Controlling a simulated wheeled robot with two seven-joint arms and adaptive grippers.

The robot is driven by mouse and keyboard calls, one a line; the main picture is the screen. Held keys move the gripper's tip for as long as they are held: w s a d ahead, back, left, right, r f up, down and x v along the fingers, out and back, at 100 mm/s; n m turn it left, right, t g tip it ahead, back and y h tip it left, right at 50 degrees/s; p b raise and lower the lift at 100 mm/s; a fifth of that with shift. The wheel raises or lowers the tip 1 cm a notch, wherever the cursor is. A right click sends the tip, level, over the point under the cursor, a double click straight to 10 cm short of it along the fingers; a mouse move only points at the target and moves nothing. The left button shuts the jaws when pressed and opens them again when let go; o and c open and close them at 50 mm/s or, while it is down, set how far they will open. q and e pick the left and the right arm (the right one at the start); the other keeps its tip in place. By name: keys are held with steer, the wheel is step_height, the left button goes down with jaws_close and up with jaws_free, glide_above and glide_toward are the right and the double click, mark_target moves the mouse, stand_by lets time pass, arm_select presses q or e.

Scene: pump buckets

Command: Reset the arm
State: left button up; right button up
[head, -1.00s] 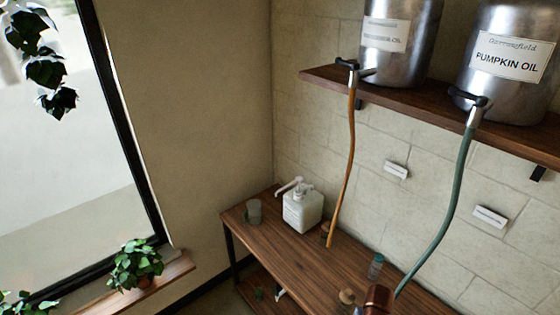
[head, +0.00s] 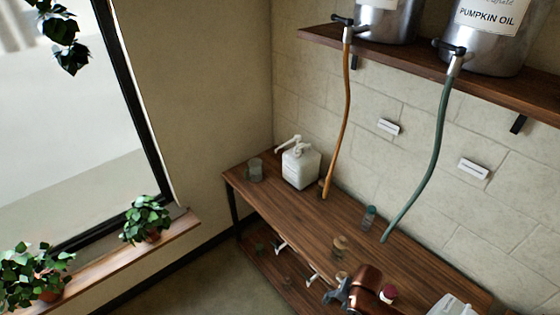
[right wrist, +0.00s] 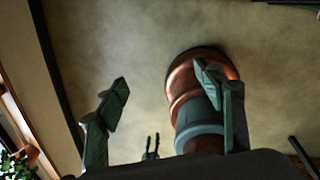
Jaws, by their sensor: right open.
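My right gripper (right wrist: 165,95) is open in the right wrist view, its two green-grey fingers spread apart with nothing held between them. It points over bare floor. In the head view a copper arm link of mine with grey gripper parts (head: 338,293) shows at the bottom, in front of the table's near edge; its jaws are too small to judge there. My left gripper is not in view.
The wooden table (head: 280,215) holds a white pump bottle (head: 300,165), a glass (head: 255,170) and small bottles. An orange hose (head: 343,120) and a green hose (head: 432,165) hang from metal drums on the shelf (head: 430,72). Potted plants (head: 146,219) stand on the windowsill.

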steer(key=s+d+m+t+h, duration=0.1)
steer(key=s+d+m, duration=0.65)
steer(key=m, duration=0.75)
steer(key=s+d+m+t+h, duration=0.1)
steer(key=s+d+m+t, duration=0.1)
steer(key=s+d+m, duration=0.9)
steer(key=a+f+m+g+b, duration=0.1)
steer(key=a+f+m+b, duration=0.15)
steer(key=f, duration=1.55)
steer(key=a+f+m+g+b, duration=0.1)
steer(key=a+f+b, duration=0.2)
steer(key=f, duration=1.4)
arm_select(q)
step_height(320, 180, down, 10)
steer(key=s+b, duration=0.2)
steer(key=b, duration=0.2)
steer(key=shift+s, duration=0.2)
arm_select(e)
steer(key=s+f+n+g, duration=0.1)
steer(key=s+f, duration=1.8)
steer(key=f, duration=0.2)
steer(key=shift+s+d+f, duration=0.15)
steer(key=shift+s+f, duration=0.05)
steer(key=shift+f, duration=0.2)
steer(key=shift+s, duration=0.15)
steer(key=shift+c, duration=0.2)
